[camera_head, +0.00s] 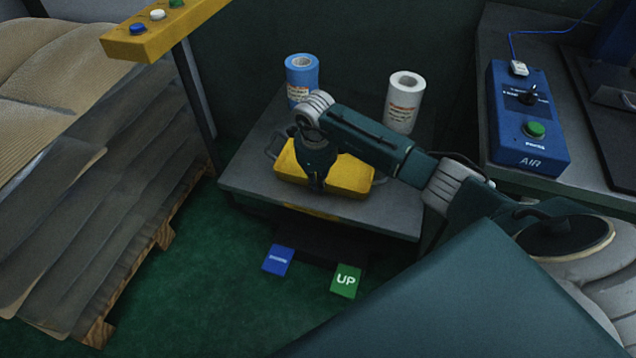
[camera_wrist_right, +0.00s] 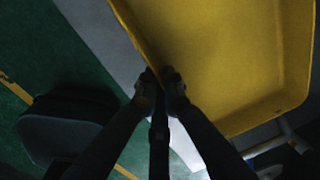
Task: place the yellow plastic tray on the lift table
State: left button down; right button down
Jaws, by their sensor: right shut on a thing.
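The yellow plastic tray (camera_head: 345,175) is over the front part of the grey lift table (camera_head: 390,214) in the head view. Whether it touches the top or hangs just above it I cannot tell. My right gripper (camera_head: 316,187) reaches down over the tray's near side and covers part of it. In the right wrist view the two fingers (camera_wrist_right: 160,82) are shut on the rim of the tray (camera_wrist_right: 225,60), and its inside looks empty where it shows. My left gripper is not in view.
A blue roll (camera_head: 301,80) and a white roll (camera_head: 403,102) stand at the table's back. Blue (camera_head: 278,260) and green UP (camera_head: 346,281) pedals sit below the front. Stacked sheets on a pallet (camera_head: 100,170) are left; a blue AIR box (camera_head: 528,118) is right.

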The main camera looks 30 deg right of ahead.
jog(key=shift+r, duration=0.1)
jog(key=c, duration=2.3)
grip_release()
jog(key=o, duration=0.4)
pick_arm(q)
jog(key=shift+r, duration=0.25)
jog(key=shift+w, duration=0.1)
